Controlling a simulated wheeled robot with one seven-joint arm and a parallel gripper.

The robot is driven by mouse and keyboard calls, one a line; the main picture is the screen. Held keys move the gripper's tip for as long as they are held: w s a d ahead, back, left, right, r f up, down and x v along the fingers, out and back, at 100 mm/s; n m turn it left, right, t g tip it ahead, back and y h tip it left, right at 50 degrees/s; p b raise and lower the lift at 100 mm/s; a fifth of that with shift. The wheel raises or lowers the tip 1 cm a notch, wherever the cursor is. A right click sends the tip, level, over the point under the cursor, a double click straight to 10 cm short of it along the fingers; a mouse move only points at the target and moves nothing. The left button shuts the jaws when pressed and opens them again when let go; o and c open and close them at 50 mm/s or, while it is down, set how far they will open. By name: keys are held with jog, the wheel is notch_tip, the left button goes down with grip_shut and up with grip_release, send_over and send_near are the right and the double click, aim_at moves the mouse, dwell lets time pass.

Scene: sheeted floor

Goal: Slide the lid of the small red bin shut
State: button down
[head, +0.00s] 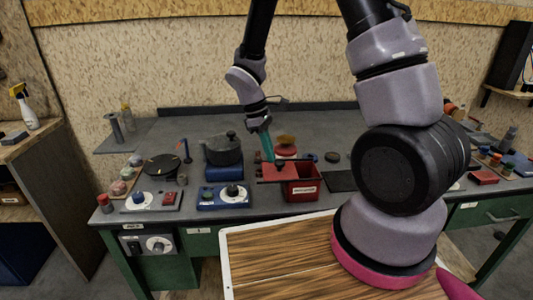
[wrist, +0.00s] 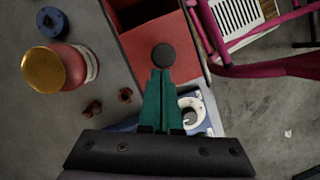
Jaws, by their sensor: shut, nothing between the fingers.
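The small red bin (head: 305,188) stands at the front edge of the grey worktop, with a white label on its front. Its red lid (head: 279,173) juts out to the left and leaves the right part of the bin open. In the wrist view the lid (wrist: 138,58) shows a dark round knob (wrist: 163,56), and the dark bin opening (wrist: 135,12) is above it. My gripper (head: 268,160) is over the lid. Its teal fingers (wrist: 160,78) are shut and empty, with the tips right at the knob; I cannot tell whether they touch it.
A gold-topped red jar (wrist: 58,68) and a blue knobbed piece (wrist: 52,22) stand beside the bin. A blue dial box (head: 224,196) is left of it, with a dark pot (head: 223,150) behind. A dark mat (head: 340,181) lies to the right.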

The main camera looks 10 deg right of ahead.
jog(key=d, duration=0.4)
jog(key=s+d, duration=0.1)
jog(key=d, duration=0.2)
jog(key=w+a, duration=0.1)
jog(key=a, duration=0.1)
jog(key=w+a+r, duration=0.1)
jog(key=shift+w+a, duration=0.35)
jog(key=v, duration=0.9)
notch_tip(320, 180, up, 14)
jog(key=m+t+y, duration=0.3)
jog(key=m+t, duration=0.1)
jog(key=m, duration=0.4)
send_over(293, 166)
jog(key=s+a, duration=0.1)
jog(key=a, duration=0.1)
jog(key=s+d+r+m+t+y, duration=0.2)
jog(key=s+r+m+t, duration=0.3)
jog(key=s+r+m, duration=0.2)
jog(key=shift+v, duration=0.95)
jog(key=shift+a, duration=0.1)
